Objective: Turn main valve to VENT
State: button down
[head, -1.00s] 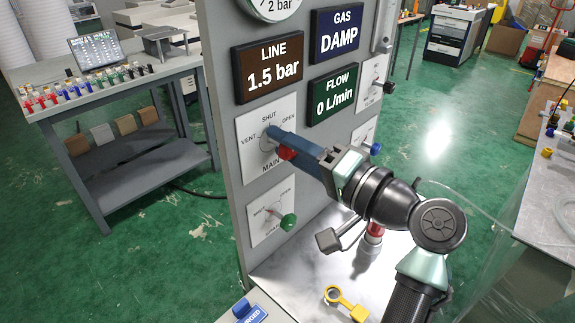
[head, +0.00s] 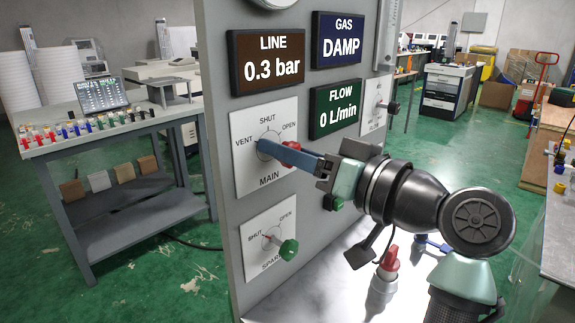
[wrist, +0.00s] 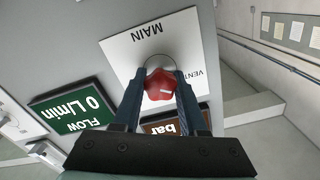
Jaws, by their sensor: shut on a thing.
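The main valve is a red knob (head: 291,146) on the white MAIN plate (head: 270,178), which is marked VENT, SHUT and OPEN. My gripper (head: 264,148) is at this plate, its blue fingers reaching to the knob and partly hiding it. In the wrist view, the red knob (wrist: 160,86) sits between my two fingers (wrist: 160,74), which are shut on it. A white mark on the knob lies on the side toward the VENT label, though its exact heading is hard to tell. The LINE display (head: 268,62) reads 0.3 bar.
The SPARE valve with a green knob (head: 288,249) is just below. The FLOW display (head: 335,102) reads 0 L/min and the GAS display (head: 337,40) reads DAMP. A red-topped fitting (head: 390,258) stands below my arm. A bench with vials (head: 110,147) is at left.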

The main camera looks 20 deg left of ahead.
jog(key=shift+n, duration=0.3)
dwell(0.4)
jog(key=shift+c, duration=2.2)
grip_release()
jog(key=shift+d, duration=0.1)
jog(key=b+v, duration=0.1)
jog(key=v, duration=1.2)
